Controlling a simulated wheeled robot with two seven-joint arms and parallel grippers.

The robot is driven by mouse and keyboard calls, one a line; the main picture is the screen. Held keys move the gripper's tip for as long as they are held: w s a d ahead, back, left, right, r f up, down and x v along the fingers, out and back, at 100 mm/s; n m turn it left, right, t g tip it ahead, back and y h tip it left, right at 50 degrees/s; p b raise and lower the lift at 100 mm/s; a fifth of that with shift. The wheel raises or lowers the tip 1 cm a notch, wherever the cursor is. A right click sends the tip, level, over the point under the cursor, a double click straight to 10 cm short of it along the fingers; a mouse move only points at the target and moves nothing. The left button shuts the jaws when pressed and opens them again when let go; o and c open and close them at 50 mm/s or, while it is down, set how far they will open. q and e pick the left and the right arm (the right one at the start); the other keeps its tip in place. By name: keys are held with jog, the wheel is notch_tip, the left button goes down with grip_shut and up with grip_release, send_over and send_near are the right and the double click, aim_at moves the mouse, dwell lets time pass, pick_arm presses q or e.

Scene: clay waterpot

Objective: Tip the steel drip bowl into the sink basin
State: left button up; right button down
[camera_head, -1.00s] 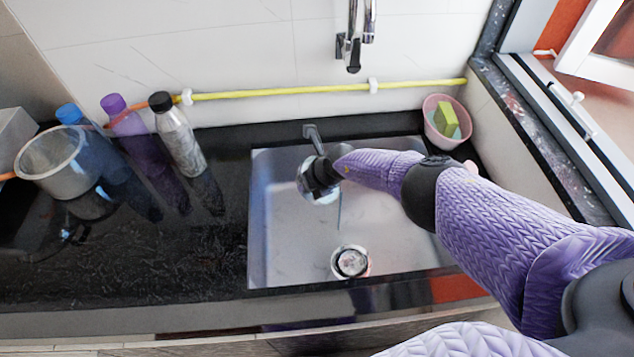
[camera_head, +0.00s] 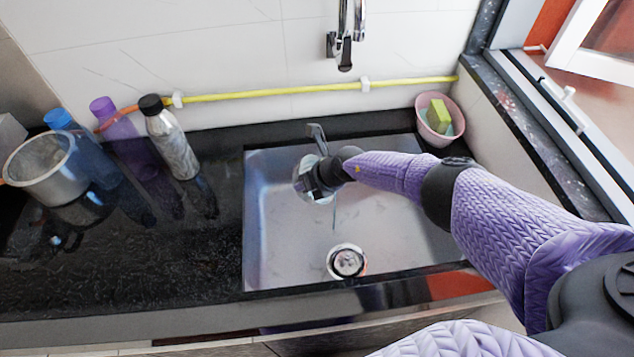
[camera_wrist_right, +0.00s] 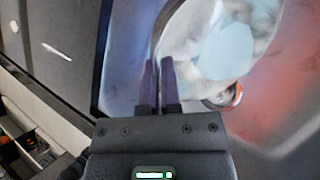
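The steel drip bowl (camera_head: 301,183) is held above the left back part of the sink basin (camera_head: 390,240). My right gripper (camera_head: 325,177) covers much of it in the head view. In the right wrist view my right gripper (camera_wrist_right: 159,85) has its two fingers close together on the rim of the shiny bowl (camera_wrist_right: 215,40). The bowl looks tilted, but its exact angle and contents are unclear. A thin line shows below it, too small to identify. My left gripper is not in view.
A tap (camera_head: 346,45) hangs on the wall behind, and a small spout (camera_head: 317,138) stands at the sink's back edge. A pink tub (camera_head: 425,128) with sponges sits back right. Several bottles, including a grey one (camera_head: 172,140), and a metal pot (camera_head: 45,178) stand left.

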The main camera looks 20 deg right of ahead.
jog(key=shift+d, duration=0.1)
jog(key=shift+s+d+y+b, duration=0.25)
jog(key=shift+y+b, duration=0.15)
jog(key=shift+b, duration=0.2)
jog(key=shift+d+r+t, duration=0.1)
jog(key=shift+r+t, duration=0.05)
jog(key=shift+t, duration=0.15)
dwell(0.3)
jog(key=shift+s+d+y+b, duration=0.3)
jog(key=shift+y+b, duration=0.2)
jog(key=shift+b, duration=0.5)
jog(key=shift+d+t+b, duration=0.15)
jog(key=shift+t+b, duration=0.2)
jog(key=shift+t, duration=0.05)
jog(key=shift+r, duration=0.15)
